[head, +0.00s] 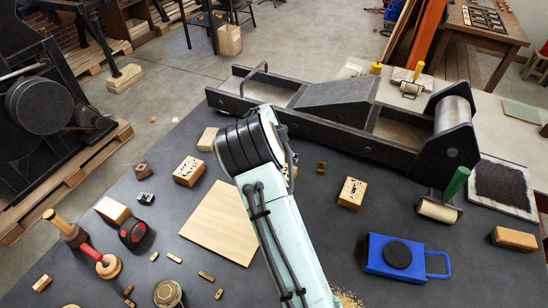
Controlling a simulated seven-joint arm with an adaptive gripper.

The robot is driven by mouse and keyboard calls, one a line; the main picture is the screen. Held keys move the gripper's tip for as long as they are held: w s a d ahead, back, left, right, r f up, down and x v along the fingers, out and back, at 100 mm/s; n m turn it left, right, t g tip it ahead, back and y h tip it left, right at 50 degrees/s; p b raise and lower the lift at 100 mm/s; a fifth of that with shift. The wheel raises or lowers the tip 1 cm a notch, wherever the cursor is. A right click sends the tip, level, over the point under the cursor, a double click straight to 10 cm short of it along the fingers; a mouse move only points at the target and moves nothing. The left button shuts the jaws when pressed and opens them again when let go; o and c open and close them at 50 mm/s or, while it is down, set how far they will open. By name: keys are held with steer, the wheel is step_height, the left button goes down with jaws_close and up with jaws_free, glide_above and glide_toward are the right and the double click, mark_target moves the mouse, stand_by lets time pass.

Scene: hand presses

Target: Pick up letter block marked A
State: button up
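Several pale wooden blocks with dark marks lie on the dark tabletop in the head view. One marked block (188,171) is left of my arm, and another marked block (352,193) is right of it. The marks are too small to read, so I cannot tell which block bears the A. A plainer pale block (208,139) sits farther back, near my arm's dark joint. A sliver of another pale thing shows at the right edge of my arm, mostly hidden. My gripper is not visible; my arm crosses the middle of the view.
A pale board (215,222) lies beside my arm. A long dark press (320,110) runs along the back. At right are a blue tray (390,250), a green-handled roller (440,208) and a brush (514,238). Small type pieces and handled tools (100,262) lie at front left.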

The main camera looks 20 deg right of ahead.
steer(key=f, duration=0.2)
steer(key=s+f, duration=0.1)
steer(key=shift+a+f+g, duration=0.1)
steer(key=shift+f+g, duration=0.2)
steer(key=shift+f, duration=0.05)
steer(key=x, duration=0.5)
steer(key=shift+w+f, duration=0.15)
steer(key=shift+f, duration=0.35)
steer(key=shift+c, duration=0.3)
steer(key=c, duration=0.8)
